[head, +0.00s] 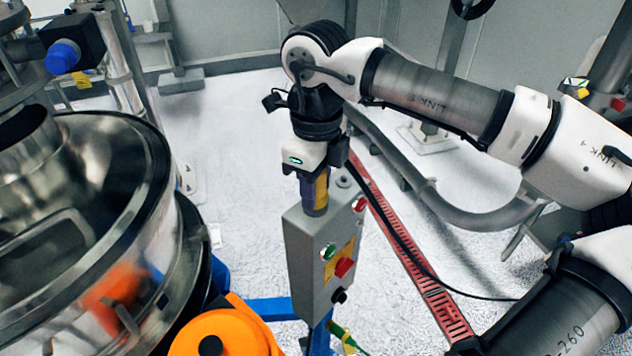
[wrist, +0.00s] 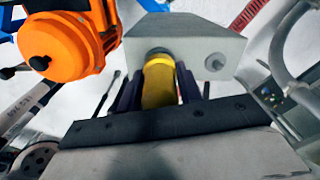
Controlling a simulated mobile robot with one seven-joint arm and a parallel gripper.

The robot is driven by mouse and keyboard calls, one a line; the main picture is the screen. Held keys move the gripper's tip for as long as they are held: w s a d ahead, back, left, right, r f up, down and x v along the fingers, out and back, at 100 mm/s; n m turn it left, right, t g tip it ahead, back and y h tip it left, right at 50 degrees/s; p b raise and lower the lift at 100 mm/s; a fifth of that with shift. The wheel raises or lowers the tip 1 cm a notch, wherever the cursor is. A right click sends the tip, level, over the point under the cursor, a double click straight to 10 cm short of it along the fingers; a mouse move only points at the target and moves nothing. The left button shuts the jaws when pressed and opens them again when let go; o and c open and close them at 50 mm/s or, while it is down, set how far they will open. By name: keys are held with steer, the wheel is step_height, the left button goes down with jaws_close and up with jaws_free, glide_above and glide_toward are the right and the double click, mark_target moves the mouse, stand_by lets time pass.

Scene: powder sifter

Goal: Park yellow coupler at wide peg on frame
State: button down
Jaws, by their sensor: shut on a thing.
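My gripper (head: 314,178) is shut on the yellow coupler (head: 321,190), which points downward at the top of the grey control box (head: 308,245). In the wrist view the yellow coupler (wrist: 160,84) sits between the two dark purple fingers of my gripper (wrist: 158,92). A grey-brown ring shows at the coupler's far end, beside the edge of the grey box (wrist: 205,45). I cannot tell whether the coupler touches the box or a peg there. The wide peg cannot be made out for certain; a short round grey fitting (head: 345,182) stands on the box top, right of the coupler.
The box carries a green button (head: 328,252) and a red button (head: 345,267). A large steel sifter (head: 150,210) and an orange motor (head: 222,335) stand left, with a blue frame (head: 272,309) below. A black cable hangs right of the box. Floor behind is open.

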steer(key=shift+f+b, duration=0.4)
steer(key=shift+f, duration=0.1)
steer(key=c, duration=0.9)
jaws_free()
steer(key=shift+r, duration=0.1)
